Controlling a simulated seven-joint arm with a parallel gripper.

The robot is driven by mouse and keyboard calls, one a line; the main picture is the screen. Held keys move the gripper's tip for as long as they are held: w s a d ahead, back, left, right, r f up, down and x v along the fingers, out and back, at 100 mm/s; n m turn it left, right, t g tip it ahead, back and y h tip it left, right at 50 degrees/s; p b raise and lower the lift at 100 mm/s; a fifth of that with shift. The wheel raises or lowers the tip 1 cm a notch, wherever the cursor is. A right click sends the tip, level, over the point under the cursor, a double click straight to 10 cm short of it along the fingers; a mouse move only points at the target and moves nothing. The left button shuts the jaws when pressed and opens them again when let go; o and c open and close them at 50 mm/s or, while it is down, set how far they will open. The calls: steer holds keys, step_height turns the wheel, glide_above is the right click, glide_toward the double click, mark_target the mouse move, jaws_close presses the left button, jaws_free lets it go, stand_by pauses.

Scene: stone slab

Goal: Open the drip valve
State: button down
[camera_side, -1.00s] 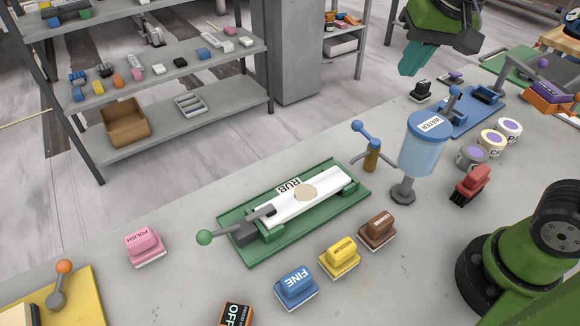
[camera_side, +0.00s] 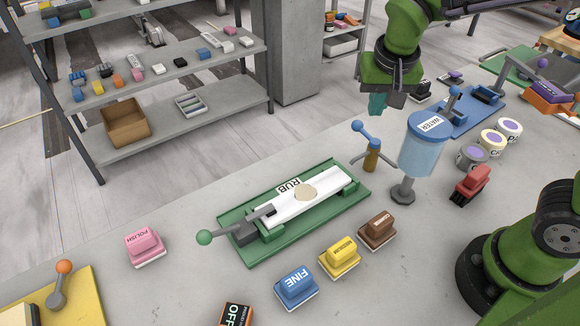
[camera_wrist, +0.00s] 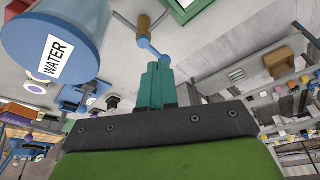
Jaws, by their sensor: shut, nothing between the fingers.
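The drip valve (camera_side: 372,158) is a brass body with a blue-knobbed lever (camera_side: 366,135) tilted up and to the left. It stands just left of the blue WATER tank (camera_side: 422,150), which sits on a grey stand. My gripper (camera_side: 377,104) points down above and behind the valve, its teal fingers together and empty, apart from the lever. In the wrist view the closed teal fingers (camera_wrist: 158,82) show with the brass valve body (camera_wrist: 143,22) and the blue lever (camera_wrist: 152,48) beyond their tips. The tank (camera_wrist: 60,40) fills the upper left there.
A green RUB fixture (camera_side: 290,212) with a white strip lies left of the valve. Blue FINE, yellow and brown blocks (camera_side: 340,257) sit in front. A red brush (camera_side: 470,185) and several round tubs (camera_side: 492,140) are right of the tank. Bare slab lies behind the valve.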

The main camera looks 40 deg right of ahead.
mark_target(362, 124)
steer(key=x, duration=1)
steer(key=shift+w+d+f, duration=0.2)
steer(key=shift+w+d, duration=0.3)
steer(key=shift+w, duration=0.3)
steer(key=shift+w+d+f, duration=0.15)
steer(key=shift+w+d, duration=0.4)
steer(key=shift+w, duration=0.3)
